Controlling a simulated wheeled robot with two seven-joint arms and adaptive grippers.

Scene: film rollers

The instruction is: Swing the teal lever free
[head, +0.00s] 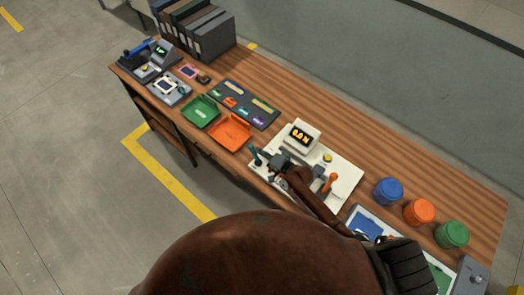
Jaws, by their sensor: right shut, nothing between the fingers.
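The teal lever (255,156) stands at the left end of a white machine base (346,188) near the front edge of the bench. It leans a little to the left. My right gripper (277,162) is over the machine, just right of the teal lever. It is shut with nothing held. I cannot tell whether its fingertips touch the lever. An orange lever (330,182) stands on the right side of the same machine. My right arm hides part of the rollers between the two levers. My left gripper is not in view.
The machine carries a display box (302,136) and a yellow button (327,157). An orange tray (231,131) and a green tray (200,110) lie to the left. Blue (388,191), orange (419,211) and green (452,234) canisters stand to the right. Binders (213,39) stand at the back left.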

